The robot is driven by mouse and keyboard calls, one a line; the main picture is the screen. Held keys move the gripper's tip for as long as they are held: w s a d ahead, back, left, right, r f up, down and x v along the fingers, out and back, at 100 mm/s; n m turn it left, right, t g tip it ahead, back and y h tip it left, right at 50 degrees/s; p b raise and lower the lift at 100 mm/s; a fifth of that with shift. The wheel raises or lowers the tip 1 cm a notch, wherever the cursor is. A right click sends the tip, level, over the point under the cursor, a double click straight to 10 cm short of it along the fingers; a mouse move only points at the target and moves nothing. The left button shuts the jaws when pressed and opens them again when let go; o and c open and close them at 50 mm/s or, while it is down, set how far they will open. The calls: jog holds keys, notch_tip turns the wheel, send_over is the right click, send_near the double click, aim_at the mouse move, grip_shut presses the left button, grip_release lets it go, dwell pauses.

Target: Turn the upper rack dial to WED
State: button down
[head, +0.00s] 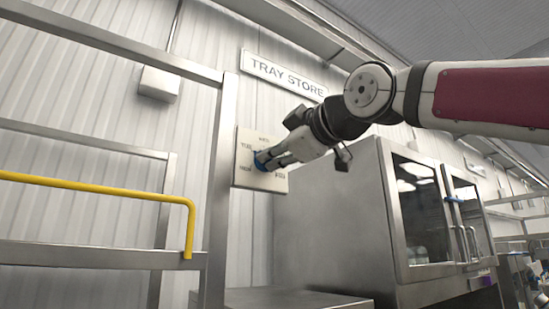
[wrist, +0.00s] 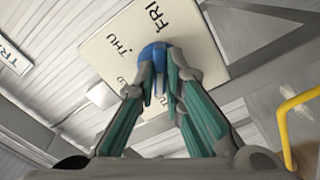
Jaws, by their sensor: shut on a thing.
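The dial plate (head: 271,181) is a cream square on the steel post, below the TRAY STORE sign, with day labels around its edge. A blue dial knob (head: 262,160) sits at its middle, partly covered by my fingers. My gripper (head: 272,158) is shut on the knob. In the wrist view the blue knob (wrist: 154,56) is between my two fingertips (wrist: 160,76), against the plate (wrist: 190,28). FRI and THU read clearly there; another label is mostly hidden behind a finger. I cannot tell which day the dial points to.
A steel cabinet (head: 345,222) with glass doors stands just right of the plate, below my arm. A yellow rail (head: 100,188) and steel frame bars are at left. A grey box (head: 160,84) hangs on the wall. A steel surface (head: 290,299) lies below.

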jog(key=m+b, duration=0.3)
jog(key=m, duration=0.8)
jog(key=shift+f, duration=0.15)
dwell(0.4)
jog(key=c, duration=1.7)
grip_release()
jog(key=shift+s+d, duration=0.1)
